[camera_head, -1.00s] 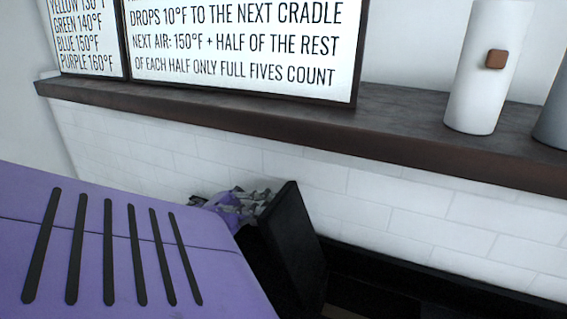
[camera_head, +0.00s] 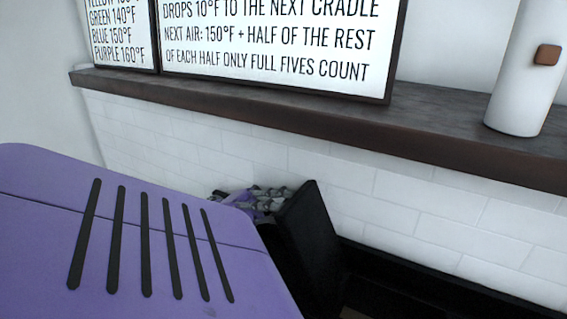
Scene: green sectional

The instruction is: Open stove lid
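A black flat panel (camera_head: 312,245) stands tilted up in the lower middle, close to the tiled wall. It looks like a raised lid, but I cannot tell for sure. My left gripper (camera_head: 252,200), grey with purple parts, shows just behind the panel's upper left edge. It is partly hidden by the black panel and the purple surface in front. I cannot tell whether its fingers touch the panel or are open. My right gripper is not in view.
A large purple slotted surface (camera_head: 55,235) fills the lower left; I cannot tell what it belongs to. A dark shelf (camera_head: 240,107) runs along the white tiled wall (camera_head: 430,210). It bears a framed sign (camera_head: 270,72) and a white cylinder (camera_head: 517,85).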

